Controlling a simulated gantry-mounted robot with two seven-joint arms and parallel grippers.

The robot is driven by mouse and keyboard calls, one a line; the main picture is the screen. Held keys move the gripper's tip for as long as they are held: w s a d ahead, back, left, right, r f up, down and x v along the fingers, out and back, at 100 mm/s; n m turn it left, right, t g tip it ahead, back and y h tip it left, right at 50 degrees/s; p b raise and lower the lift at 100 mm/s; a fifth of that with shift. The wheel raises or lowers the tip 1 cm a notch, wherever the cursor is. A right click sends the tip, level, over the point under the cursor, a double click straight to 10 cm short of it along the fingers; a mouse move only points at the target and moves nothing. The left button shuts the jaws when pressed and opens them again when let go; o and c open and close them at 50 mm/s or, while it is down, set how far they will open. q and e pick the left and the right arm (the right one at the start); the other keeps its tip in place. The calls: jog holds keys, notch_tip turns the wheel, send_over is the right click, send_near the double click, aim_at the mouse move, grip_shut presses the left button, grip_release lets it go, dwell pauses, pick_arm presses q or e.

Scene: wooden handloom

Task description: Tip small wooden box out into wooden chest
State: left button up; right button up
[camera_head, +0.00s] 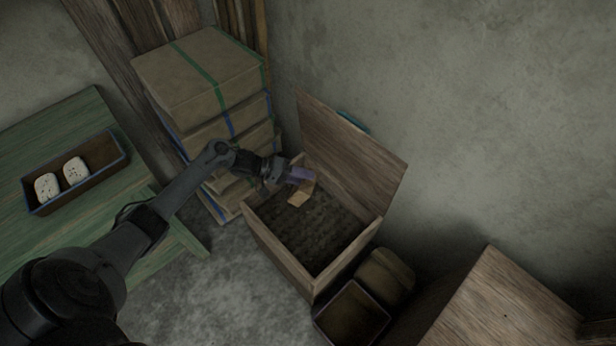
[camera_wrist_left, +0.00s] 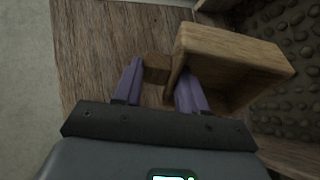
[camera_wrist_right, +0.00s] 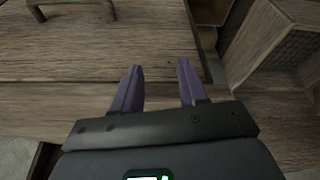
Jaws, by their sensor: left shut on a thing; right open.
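The wooden chest (camera_head: 277,251) stands against the wall with its lid up. Its inside is dark and lumpy, and the lumps also show in the left wrist view. The small wooden box (camera_head: 301,194) is held over the far left part of the chest opening. My left gripper (camera_head: 300,176) has purple fingers shut on a small wooden part of the box, which also shows in the left wrist view (camera_wrist_left: 232,48). The box is tilted there, and I see no contents in it. My right gripper (camera_wrist_right: 158,82) is open and empty above a wooden surface, out of the head view.
Stacked tan boxes (camera_head: 200,70) stand left of the chest. A green table (camera_head: 95,225) holds a dark tray (camera_head: 105,182) with two white pieces. A dark open bin (camera_head: 352,316) and a rounded tan object (camera_head: 385,275) stand close in front of the chest at right.

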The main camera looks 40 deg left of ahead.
pick_arm(q)
jog(key=shift+w+d+r+g+y+p, duration=0.15)
jog(key=shift+d+r+g+y+p, duration=0.3)
jog(key=shift+p, duration=0.3)
jog(key=shift+w+d+m+g+y+p, duration=0.25)
jog(key=shift+d+m+y+p, duration=0.1)
jog(key=shift+y, duration=0.1)
jog(key=shift+w+d+y, duration=0.15)
jog(key=shift+d+y, duration=0.15)
jog(key=shift+y, duration=0.1)
jog(key=shift+w+d+m+g+y, duration=0.25)
jog(key=shift+w+d+g+y, duration=0.1)
jog(key=shift+d+g+y, duration=0.55)
jog(key=d+g+y+p, duration=0.1)
jog(key=y+p, duration=0.1)
jog(key=w+d+f+g+y+p, duration=0.1)
jog(key=y+p, duration=0.1)
jog(key=p, duration=0.1)
jog(key=d+m+g+y+p, duration=0.1)
jog(key=y+p, duration=0.1)
jog(key=y, duration=0.1)
jog(key=shift+w+d+f+p, duration=0.3)
jog(key=shift+w+f, duration=0.1)
